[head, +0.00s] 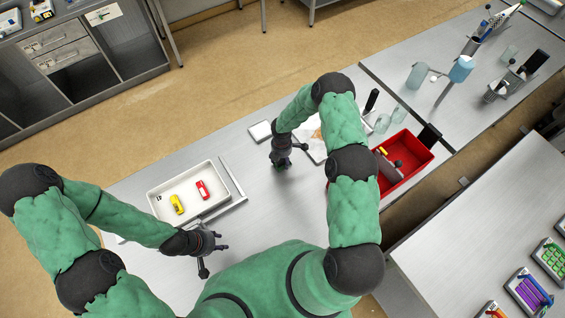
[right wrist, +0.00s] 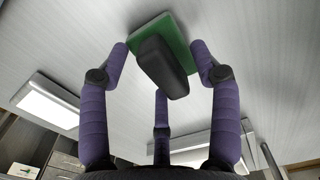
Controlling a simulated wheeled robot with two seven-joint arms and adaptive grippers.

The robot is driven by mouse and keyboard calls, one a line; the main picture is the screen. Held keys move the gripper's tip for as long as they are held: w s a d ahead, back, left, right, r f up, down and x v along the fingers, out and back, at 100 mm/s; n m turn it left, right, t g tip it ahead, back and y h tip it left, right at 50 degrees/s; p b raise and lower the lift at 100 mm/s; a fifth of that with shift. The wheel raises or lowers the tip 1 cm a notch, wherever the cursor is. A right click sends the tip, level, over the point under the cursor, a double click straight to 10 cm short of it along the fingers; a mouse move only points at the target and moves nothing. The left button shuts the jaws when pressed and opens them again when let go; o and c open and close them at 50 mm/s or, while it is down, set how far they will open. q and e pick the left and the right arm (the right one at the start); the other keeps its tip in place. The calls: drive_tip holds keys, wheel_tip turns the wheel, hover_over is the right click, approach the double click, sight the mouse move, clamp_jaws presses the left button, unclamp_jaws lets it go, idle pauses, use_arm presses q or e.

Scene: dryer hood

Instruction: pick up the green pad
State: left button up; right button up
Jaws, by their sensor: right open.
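The green pad (right wrist: 177,37) shows in the right wrist view, a green slab with a dark raised block (right wrist: 163,66) on it. My right gripper (right wrist: 163,82) has its fingers spread around the dark block, with gaps visible between the fingertips and it. In the head view my right gripper (head: 282,165) points down over the middle of the table; the pad is hidden there beneath the hand. My left gripper (head: 218,244) is at the table's near left, with its fingers spread and nothing between them.
A white tray (head: 158,207) with a yellow and a red toy car stands on the left. A red bin (head: 413,174) stands right of my right arm. A small white object (head: 260,131) lies behind the right hand.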

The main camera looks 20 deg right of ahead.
drive_tip(key=c, duration=1.2)
drive_tip(key=shift+c, duration=0.2)
use_arm(q)
drive_tip(key=shift+f, duration=0.1)
use_arm(e)
drive_tip(key=shift+r, duration=0.15)
